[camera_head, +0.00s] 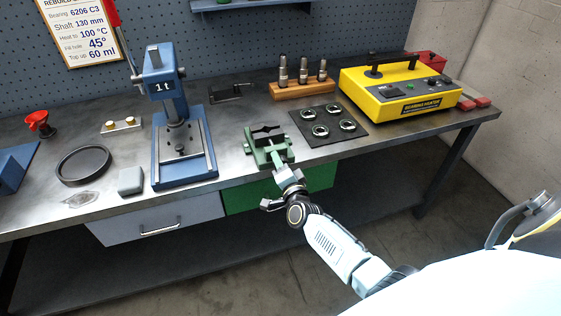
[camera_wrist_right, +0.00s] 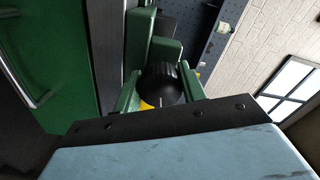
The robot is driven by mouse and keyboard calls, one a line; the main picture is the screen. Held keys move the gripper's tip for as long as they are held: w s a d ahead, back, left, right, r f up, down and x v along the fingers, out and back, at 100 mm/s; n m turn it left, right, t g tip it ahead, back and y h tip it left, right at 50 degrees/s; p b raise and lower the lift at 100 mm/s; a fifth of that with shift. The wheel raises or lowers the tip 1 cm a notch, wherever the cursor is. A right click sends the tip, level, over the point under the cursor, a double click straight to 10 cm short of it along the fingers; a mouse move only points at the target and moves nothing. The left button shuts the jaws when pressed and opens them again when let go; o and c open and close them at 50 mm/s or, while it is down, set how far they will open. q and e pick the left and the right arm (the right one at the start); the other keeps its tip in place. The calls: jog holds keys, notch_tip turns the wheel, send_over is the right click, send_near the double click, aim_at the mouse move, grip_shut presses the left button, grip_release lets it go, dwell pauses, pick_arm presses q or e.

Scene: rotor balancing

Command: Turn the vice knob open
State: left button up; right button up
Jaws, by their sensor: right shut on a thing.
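The green vice (camera_head: 266,144) stands at the front edge of the workbench, with dark jaws on top. My right gripper (camera_head: 283,169) reaches up to the vice's front side from below right. In the right wrist view the vice (camera_wrist_right: 141,40) stands just beyond the gripper, and the black ribbed vice knob (camera_wrist_right: 165,83) sits between the gripper's two green fingers (camera_wrist_right: 163,92). The right gripper is shut on the knob. In the head view the knob is hidden by the gripper. My left gripper is not in view.
A blue press (camera_head: 180,140) stands left of the vice. A dark mat (camera_head: 349,137) with several rings lies to the right, near a yellow bearing heater (camera_head: 400,89). A green drawer front (camera_head: 320,177) is below the vice. Bare bench top lies between press and vice.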

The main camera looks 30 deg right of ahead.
jog(key=n+p, duration=0.1)
jog(key=n, duration=0.3)
jog(key=shift+n, duration=0.3)
jog(key=n+p, duration=0.1)
jog(key=n, duration=0.2)
jog(key=shift+f+n, duration=0.1)
jog(key=shift+n, duration=0.3)
jog(key=n, duration=0.3)
jog(key=shift+d+n+p, duration=0.1)
jog(key=shift+n+p, duration=0.25)
jog(key=shift+n, duration=1.55)
jog(key=o, duration=1)
jog(key=shift+s, duration=0.1)
